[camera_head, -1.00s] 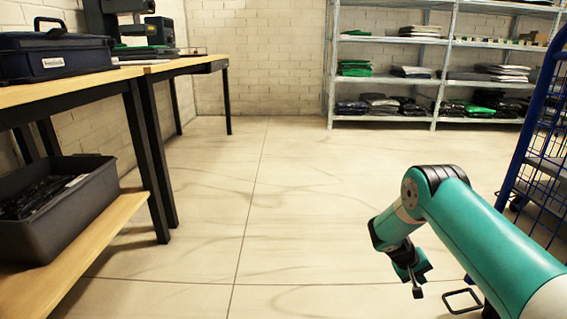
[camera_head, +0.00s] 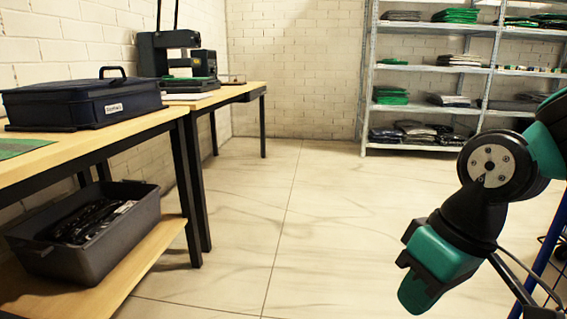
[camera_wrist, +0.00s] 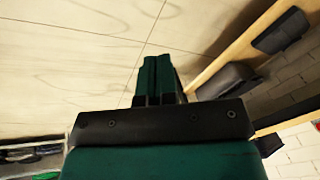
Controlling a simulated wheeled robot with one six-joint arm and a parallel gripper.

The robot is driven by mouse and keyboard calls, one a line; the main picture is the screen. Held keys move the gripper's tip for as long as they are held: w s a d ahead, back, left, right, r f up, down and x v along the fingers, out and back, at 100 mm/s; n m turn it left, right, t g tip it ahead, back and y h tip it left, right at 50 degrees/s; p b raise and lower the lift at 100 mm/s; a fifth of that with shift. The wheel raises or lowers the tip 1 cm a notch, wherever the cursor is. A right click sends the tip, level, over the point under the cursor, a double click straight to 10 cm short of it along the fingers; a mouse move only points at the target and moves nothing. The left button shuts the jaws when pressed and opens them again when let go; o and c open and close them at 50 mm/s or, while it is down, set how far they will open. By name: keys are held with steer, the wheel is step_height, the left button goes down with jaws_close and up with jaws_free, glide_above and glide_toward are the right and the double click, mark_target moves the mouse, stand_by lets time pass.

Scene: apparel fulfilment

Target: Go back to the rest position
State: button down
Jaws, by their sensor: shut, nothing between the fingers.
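My gripper (camera_head: 418,292) is at the lower right of the head view, in the air over the tiled floor. Its green end points down and to the left. In the wrist view my gripper (camera_wrist: 157,62) shows its two green fingers together, with nothing between them. The floor lies behind the fingers. No object touches it.
Wooden tables (camera_head: 52,161) stand along the left wall, with a dark blue case (camera_head: 80,104) on top and a grey bin (camera_head: 95,249) on the lower shelf. A metal rack (camera_head: 367,100) holds folded clothes at the back. The middle floor (camera_head: 255,205) is clear.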

steer(key=s+a+r+n, duration=0.1)
steer(key=s+r, duration=0.2)
steer(key=s, duration=0.4)
step_height(320, 180, up, 37)
steer(key=p, duration=3.8)
steer(key=shift+a+r+g+y+p, duration=0.15)
steer(key=shift+a+g+y+p, duration=0.15)
steer(key=shift+y, duration=0.1)
